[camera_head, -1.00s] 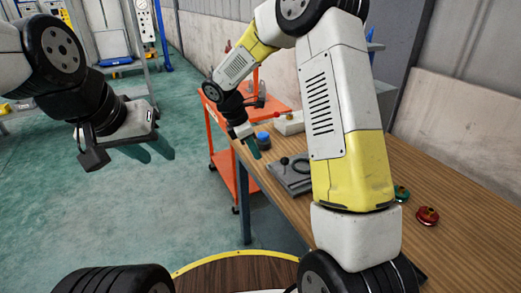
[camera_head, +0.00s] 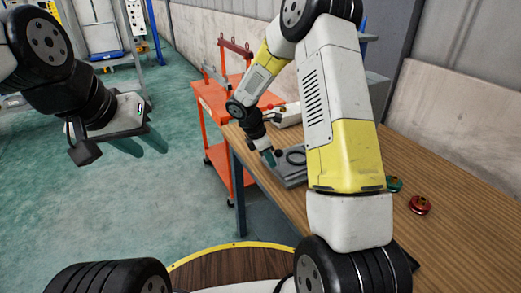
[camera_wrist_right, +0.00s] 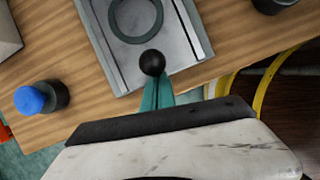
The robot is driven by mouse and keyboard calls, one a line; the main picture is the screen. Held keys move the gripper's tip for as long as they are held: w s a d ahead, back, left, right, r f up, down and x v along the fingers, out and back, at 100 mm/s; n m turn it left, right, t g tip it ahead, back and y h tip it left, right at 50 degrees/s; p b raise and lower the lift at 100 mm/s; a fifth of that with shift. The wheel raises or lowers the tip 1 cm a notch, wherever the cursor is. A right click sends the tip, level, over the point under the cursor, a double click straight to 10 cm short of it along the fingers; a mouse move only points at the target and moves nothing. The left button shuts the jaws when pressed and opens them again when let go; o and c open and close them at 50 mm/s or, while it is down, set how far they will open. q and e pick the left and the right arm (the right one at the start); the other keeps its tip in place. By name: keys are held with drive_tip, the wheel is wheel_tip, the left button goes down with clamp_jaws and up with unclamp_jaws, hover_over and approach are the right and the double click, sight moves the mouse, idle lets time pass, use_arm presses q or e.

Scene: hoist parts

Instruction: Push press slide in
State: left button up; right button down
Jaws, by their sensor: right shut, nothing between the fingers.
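The press slide is a grey metal plate (camera_head: 292,172) on the wooden bench, also in the right wrist view (camera_wrist_right: 178,45). A dark ring (camera_wrist_right: 136,18) lies on it, and a black ball knob (camera_wrist_right: 152,62) stands at its near edge. My right gripper (camera_head: 270,158) is shut and empty at the knob end of the slide. In the right wrist view its teal fingertips (camera_wrist_right: 157,82) are right behind the knob; I cannot tell whether they touch it. My left gripper (camera_head: 141,145) hangs empty over the floor, its two teal fingers apart.
A blue-capped dark part (camera_wrist_right: 42,98) stands on the bench beside the slide. A red part (camera_head: 420,205) and a green part (camera_head: 394,184) lie to the right. My right arm hides part of the bench.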

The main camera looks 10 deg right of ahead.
drive_tip(key=w+d, duration=0.2)
drive_tip(key=d, duration=0.3)
drive_tip(key=w+d, duration=0.2)
drive_tip(key=d, duration=0.4)
drive_tip(key=w+d, duration=0.2)
drive_tip(key=d, duration=0.4)
drive_tip(key=shift+w+d, duration=0.1)
drive_tip(key=shift+d, duration=0.1)
drive_tip(key=shift+w+d, duration=0.15)
drive_tip(key=shift+d, duration=0.25)
